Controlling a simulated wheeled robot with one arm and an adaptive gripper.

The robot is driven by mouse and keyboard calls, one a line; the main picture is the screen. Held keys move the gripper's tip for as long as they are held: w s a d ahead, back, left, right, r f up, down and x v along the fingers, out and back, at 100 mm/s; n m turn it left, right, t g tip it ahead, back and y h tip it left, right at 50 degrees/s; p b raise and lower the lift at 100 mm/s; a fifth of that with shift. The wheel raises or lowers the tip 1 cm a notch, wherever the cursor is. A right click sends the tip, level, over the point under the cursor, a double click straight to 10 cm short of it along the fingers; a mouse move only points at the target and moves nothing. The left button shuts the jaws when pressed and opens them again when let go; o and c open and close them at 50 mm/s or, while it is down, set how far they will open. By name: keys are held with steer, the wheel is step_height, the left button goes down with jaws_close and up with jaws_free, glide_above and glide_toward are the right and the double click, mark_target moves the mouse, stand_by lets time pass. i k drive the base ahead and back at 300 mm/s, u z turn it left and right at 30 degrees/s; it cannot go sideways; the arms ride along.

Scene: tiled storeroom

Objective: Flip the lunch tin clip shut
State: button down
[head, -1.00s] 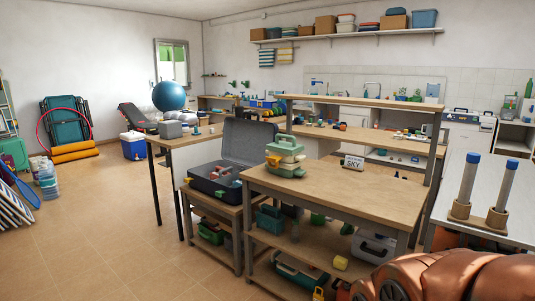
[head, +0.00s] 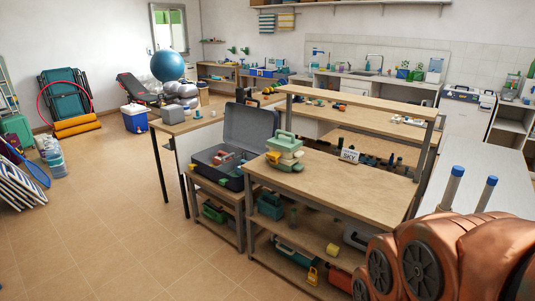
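A green and cream stacked box with a carry handle, which looks like the lunch tin (head: 287,152), stands upright at the left end of the wooden workbench top (head: 345,188). A small yellow part shows on its left front side; it may be the clip, but it is too small to tell whether it is open or shut. My copper-coloured arm fills the lower right corner, to the right of the bench and well apart from the tin. My gripper is not in view.
An open dark toolbox (head: 220,168) stands on a lower stand left of the bench. Blue-capped cylinders (head: 453,186) stand on a pale table at right.

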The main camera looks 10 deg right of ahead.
mark_target(274, 157)
steer(key=u, duration=0.25)
steer(key=i, duration=0.55)
steer(key=u, duration=0.75)
steer(key=i, duration=2.75)
steer(key=z, duration=0.3)
